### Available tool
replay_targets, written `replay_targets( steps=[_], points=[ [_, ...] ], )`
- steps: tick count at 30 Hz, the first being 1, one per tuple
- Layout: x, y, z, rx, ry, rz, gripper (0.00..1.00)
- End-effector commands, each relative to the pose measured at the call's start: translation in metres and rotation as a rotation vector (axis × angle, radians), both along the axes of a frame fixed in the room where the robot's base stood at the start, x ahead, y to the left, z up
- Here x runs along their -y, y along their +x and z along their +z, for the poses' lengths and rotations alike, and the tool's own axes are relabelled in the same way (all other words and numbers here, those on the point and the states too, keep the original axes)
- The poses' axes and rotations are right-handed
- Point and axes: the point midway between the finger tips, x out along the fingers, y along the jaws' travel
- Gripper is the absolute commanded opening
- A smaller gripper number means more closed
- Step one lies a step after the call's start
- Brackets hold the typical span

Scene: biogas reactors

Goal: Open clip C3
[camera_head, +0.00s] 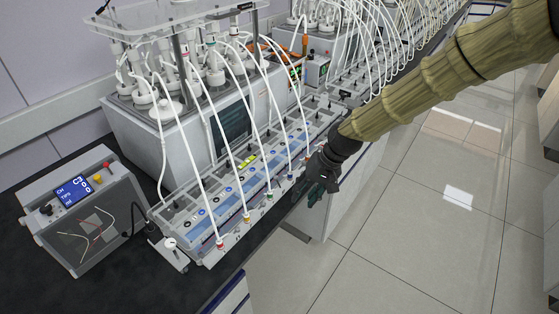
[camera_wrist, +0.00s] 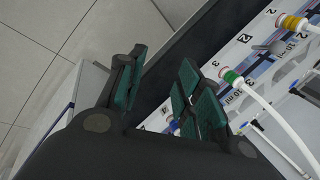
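The tube at label 3 ends in a green-collared connector (camera_wrist: 231,77) in the wrist view; its collar (camera_head: 269,194) also shows in the head view. A small grey lever-like part (camera_wrist: 297,88) lies near the 3 position; I cannot tell for sure whether it is clip C3 or whether it is open. My gripper (camera_wrist: 163,62) is open and empty, with dark green pads apart. In the head view, my gripper (camera_head: 317,186) is beside the front edge of the bench unit, right of the green connector. Its right finger partly hides the area by label 4.
A yellow-collared connector (camera_wrist: 290,22) is at label 2. A red-collared connector (camera_head: 220,243) is at the unit's near end. White tubes arch over the unit to the bottles. A control box (camera_head: 83,205) stands at left. The floor (camera_head: 400,230) right of the bench is clear.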

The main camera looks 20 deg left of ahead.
Motion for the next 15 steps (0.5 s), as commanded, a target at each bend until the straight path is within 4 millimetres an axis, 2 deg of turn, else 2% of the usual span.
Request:
replay_targets(
  steps=[1, 3, 6, 10, 15],
  points=[
    [-0.013, 0.012, 0.041, 0.011, 0.005, 0.018, 0.35],
    [-0.026, 0.021, 0.079, 0.013, 0.003, 0.040, 0.35],
    [-0.038, 0.028, 0.118, 0.014, 0.000, 0.062, 0.35],
    [-0.046, 0.032, 0.142, 0.015, -0.004, 0.074, 0.35],
    [-0.050, 0.031, 0.135, 0.013, -0.006, 0.078, 0.35]
  ],
)
